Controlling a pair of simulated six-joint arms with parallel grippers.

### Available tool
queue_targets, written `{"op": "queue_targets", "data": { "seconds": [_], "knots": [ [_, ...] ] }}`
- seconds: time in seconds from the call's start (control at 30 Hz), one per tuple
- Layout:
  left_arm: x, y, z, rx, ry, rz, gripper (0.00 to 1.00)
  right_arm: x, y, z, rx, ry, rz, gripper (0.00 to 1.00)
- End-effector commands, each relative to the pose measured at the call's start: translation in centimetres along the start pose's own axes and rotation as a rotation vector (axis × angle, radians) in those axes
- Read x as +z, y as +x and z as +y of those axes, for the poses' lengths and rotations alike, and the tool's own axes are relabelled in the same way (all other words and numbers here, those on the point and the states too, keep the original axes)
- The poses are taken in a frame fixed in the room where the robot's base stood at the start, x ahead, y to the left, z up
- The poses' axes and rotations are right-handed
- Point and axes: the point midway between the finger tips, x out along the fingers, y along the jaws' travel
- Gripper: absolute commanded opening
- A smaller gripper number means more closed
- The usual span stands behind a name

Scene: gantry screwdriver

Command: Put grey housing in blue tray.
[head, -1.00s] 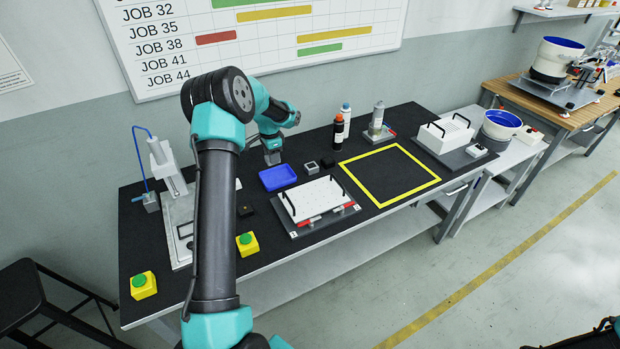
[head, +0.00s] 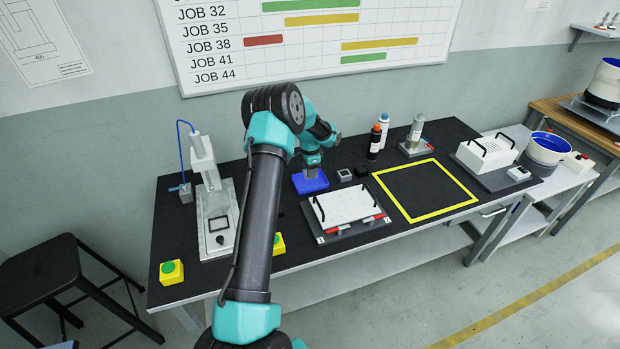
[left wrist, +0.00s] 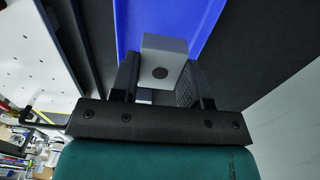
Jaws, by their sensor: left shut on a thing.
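In the left wrist view, the left gripper is shut on the grey housing (left wrist: 165,58), a pale grey block with a dark round hole. The blue tray (left wrist: 135,25) shows just beyond the housing there. I cannot tell whether the housing touches the tray floor. In the head view the housing is largely hidden by the gripper. My right gripper is not in view.
A small grey block (head: 345,175) and a black block (head: 361,172) sit right of the tray. The white plate (head: 345,204) with black handles lies in front. Bottles (head: 375,142) stand behind. The yellow-framed area (head: 425,190) is empty. A press stand (head: 214,215) is at left.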

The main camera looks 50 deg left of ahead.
Motion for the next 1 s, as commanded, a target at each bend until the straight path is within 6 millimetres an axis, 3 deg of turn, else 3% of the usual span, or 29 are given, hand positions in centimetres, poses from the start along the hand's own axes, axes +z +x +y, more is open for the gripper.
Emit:
{"op": "queue_targets", "data": {
  "seconds": [0.37, 0.7, 1.0],
  "knots": [
    [0.0, 0.5, 0.0, 0.000, -0.001, 0.000, 0.17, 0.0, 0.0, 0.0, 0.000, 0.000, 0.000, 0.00],
    [0.0, 3.9, -0.1, -0.002, -0.001, 0.001, 0.17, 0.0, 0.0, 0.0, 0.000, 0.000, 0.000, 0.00],
    [0.0, 4.0, 0.0, -0.001, -0.001, 0.001, 0.17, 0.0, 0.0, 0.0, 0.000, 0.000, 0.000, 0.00]
  ]
}}
